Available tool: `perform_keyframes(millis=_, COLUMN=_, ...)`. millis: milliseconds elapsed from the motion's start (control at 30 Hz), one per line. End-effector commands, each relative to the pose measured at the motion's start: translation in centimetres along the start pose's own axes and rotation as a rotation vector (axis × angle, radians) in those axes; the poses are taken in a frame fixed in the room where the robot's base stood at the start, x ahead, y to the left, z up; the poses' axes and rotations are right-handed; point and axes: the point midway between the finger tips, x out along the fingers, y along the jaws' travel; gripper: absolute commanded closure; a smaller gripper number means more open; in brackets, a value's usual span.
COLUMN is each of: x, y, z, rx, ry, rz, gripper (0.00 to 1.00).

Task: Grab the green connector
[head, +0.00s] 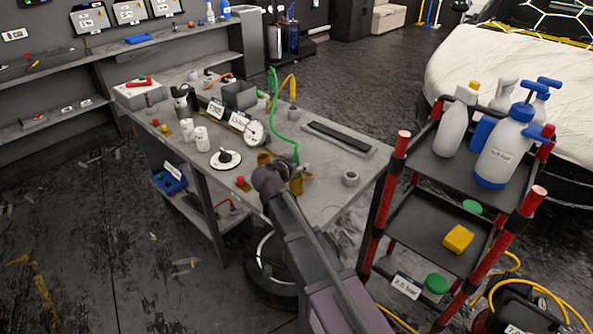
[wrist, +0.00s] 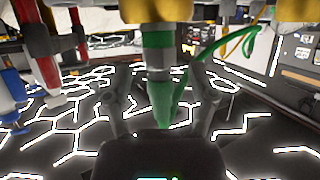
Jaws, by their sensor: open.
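The green connector (wrist: 160,95) shows in the wrist view as a green cylinder with a grey band near its top end. It stands between the two grey fingers of my gripper (wrist: 161,72), with a visible gap on each side. The fingers are open. In the head view my gripper (head: 288,177) is over the workbench (head: 325,205), at the lower end of a curved green hose (head: 278,122). There the connector itself is mostly hidden by my arm. The green hose also shows in the wrist view (wrist: 188,72), beside the connector.
Brass-coloured parts (head: 301,184) sit close to my gripper. A pressure gauge (head: 254,132), a black knob on a white dial (head: 226,157) and a grey ring (head: 350,178) are nearby. A cart with red posts (head: 391,185) and spray bottles (head: 505,148) stands at the right.

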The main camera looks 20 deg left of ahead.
Motion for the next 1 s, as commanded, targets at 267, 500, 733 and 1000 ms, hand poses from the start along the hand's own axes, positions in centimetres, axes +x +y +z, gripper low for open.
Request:
perform_keyframes(millis=267, x=-0.04, y=-0.01, z=0.00, rx=0.000, ry=0.000, rz=0.000, gripper=0.27)
perform_keyframes(millis=500, x=-0.03, y=-0.01, z=0.00, rx=0.000, ry=0.000, rz=0.000, gripper=0.68)
perform_keyframes(millis=733, x=-0.03, y=-0.01, z=-0.01, rx=0.000, ry=0.000, rz=0.000, gripper=1.00)
perform_keyframes(millis=1000, x=-0.04, y=0.01, z=-0.06, rx=0.000, ry=0.000, rz=0.000, gripper=1.00)
